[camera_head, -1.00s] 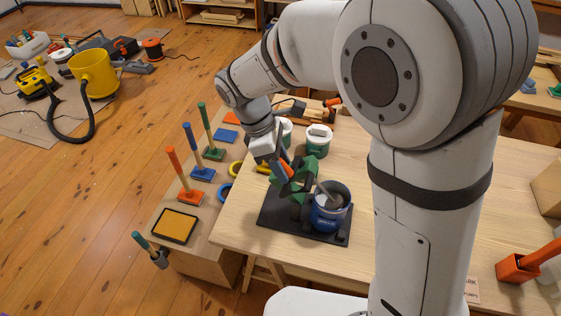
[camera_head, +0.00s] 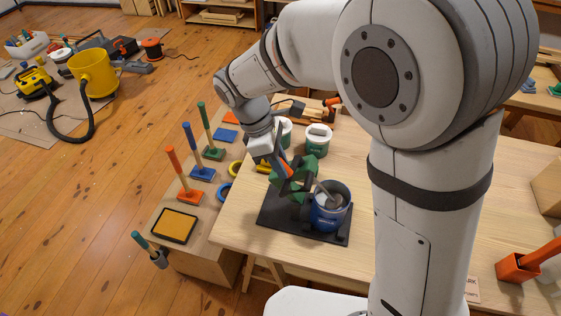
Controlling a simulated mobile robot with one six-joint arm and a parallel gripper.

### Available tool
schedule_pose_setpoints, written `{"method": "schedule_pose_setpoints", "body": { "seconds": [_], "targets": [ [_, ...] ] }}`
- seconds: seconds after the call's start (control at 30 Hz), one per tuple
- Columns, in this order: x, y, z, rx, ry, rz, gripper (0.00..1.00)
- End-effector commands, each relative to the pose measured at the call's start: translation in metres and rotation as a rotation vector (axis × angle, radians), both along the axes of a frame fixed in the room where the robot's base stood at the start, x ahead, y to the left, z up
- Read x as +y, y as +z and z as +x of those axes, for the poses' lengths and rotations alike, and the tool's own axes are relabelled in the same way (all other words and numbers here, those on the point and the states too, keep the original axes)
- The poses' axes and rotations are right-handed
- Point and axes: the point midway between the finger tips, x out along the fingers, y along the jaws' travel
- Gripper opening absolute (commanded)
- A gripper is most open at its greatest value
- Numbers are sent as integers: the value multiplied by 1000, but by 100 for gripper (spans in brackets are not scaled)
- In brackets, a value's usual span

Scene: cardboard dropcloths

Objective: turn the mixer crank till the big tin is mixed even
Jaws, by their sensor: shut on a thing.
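The big tin (camera_head: 326,216) is blue and stands upright on a black base plate (camera_head: 275,219) on the wooden table. A grey paddle or shaft (camera_head: 325,193) leans into its open top. The green mixer stand (camera_head: 300,187) rises at the tin's left, on the same plate. My gripper (camera_head: 284,172) reaches down from the upper left and is shut on the orange crank handle (camera_head: 286,167) at the top of the green mixer. The fingers hide part of the handle. The paint inside the tin is too small to judge.
Two white and green tins (camera_head: 318,140) stand just behind the mixer. Brushes with orange, blue and green handles (camera_head: 189,162) stand on a low bench at the left. An orange holder (camera_head: 517,267) sits at the right. The table between is clear.

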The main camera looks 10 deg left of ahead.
Motion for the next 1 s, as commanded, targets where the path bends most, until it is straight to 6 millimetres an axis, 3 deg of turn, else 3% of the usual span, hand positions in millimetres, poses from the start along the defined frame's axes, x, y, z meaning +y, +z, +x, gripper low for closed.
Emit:
{"method": "schedule_pose_setpoints", "body": {
  "seconds": [1.0],
  "targets": [
    [27,-23,20,-511,-660,-38,0]
  ]
}}
